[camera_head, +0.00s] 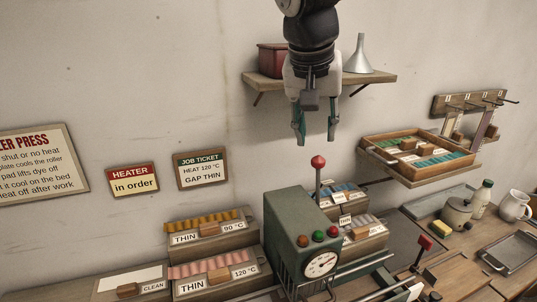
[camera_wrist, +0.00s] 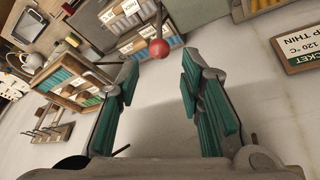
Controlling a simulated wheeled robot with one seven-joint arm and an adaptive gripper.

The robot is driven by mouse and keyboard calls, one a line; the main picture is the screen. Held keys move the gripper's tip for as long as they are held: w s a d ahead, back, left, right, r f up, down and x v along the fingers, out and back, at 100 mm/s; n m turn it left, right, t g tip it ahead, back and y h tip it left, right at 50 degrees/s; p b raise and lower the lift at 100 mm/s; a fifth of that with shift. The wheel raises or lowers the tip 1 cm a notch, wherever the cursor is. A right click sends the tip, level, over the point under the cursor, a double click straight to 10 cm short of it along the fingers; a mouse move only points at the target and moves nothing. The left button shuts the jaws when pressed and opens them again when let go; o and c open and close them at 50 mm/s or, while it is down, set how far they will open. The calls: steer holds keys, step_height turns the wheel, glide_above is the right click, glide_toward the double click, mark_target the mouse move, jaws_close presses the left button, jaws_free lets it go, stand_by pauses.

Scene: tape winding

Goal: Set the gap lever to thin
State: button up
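The green press (camera_head: 290,230) stands at the lower middle, with a round dial (camera_head: 321,264) and coloured lamps on its front. An upright lever with a red ball knob (camera_head: 318,162) rises behind its top. The knob also shows in the wrist view (camera_wrist: 159,48), beyond the fingertips and between them. I cannot read which one is the gap lever. My gripper (camera_head: 315,132) is open and empty, pointing down above the ball knob and apart from it. Its green fingers show in the wrist view (camera_wrist: 160,85).
A job ticket (camera_head: 201,169) reads heat 120 °C, gap thin. Boxes of coloured strips (camera_head: 212,232) stand left of the press. A wall shelf (camera_head: 345,80) with a funnel is behind my gripper. A wooden tray (camera_head: 420,172) sits at right. The wall between is bare.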

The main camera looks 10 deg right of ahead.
mark_target(318, 162)
steer(key=x, duration=1.2)
steer(key=shift+d+f, duration=0.1)
steer(key=shift+f, duration=0.25)
jaws_close()
